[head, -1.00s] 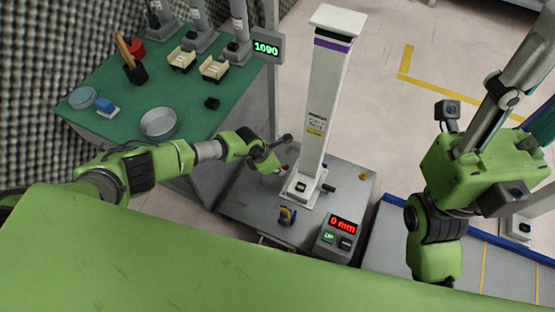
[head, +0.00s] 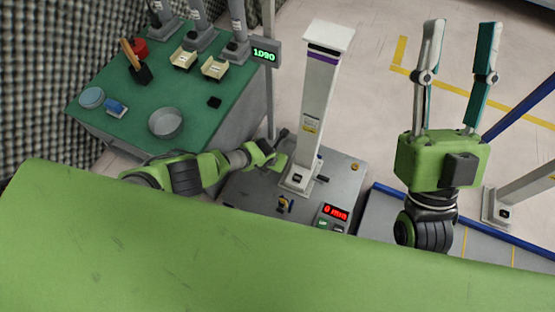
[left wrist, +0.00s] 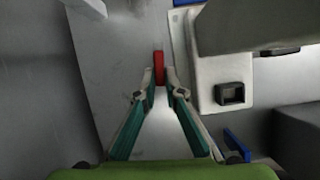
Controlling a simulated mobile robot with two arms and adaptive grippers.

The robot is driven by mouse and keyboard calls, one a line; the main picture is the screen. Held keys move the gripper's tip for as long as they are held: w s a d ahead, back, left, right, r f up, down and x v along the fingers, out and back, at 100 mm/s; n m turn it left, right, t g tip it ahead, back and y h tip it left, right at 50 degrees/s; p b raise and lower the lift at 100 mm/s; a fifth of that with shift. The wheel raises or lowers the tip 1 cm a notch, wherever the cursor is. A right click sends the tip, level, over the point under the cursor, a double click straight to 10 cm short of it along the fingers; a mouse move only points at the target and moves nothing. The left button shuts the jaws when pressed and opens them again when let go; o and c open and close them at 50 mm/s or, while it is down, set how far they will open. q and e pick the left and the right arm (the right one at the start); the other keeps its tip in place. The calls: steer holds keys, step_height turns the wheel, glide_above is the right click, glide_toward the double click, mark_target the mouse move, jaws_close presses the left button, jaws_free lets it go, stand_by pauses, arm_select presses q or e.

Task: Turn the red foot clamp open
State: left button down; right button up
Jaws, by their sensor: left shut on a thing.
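The red foot clamp (left wrist: 158,66) shows in the left wrist view as a short red lever beside the white foot of the column (left wrist: 203,90). My left gripper (left wrist: 155,82) is shut on the lever's near end, with its two fingertips on either side. In the head view my left gripper (head: 279,162) reaches the column's foot from the left and hides the red lever. My right gripper (head: 460,35) is raised in the air at the right, its two fingers wide apart and empty.
The white column (head: 321,100) stands on a grey plate (head: 250,195) with a red-lit control box (head: 333,217) at its front right. A dark lever (head: 322,179) sticks out right of the foot. A green table (head: 185,95) with dishes is at the left.

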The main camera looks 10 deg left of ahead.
arm_select(q)
steer(key=shift+d+n+p, duration=0.1)
steer(key=shift+n+p, duration=0.25)
steer(key=shift+n, duration=0.05)
arm_select(e)
steer(key=shift+w+a+f+g+h, duration=0.15)
steer(key=shift+w+f+g+h, duration=0.2)
steer(key=shift+w+f+g, duration=0.55)
steer(key=shift+w+a+f+g+h, duration=0.15)
steer(key=shift+w+f+g+h, duration=0.35)
steer(key=shift+w+f, duration=0.7)
arm_select(q)
steer(key=c, duration=2.1)
jaws_free()
steer(key=shift+c, duration=0.2)
steer(key=shift+r, duration=0.1)
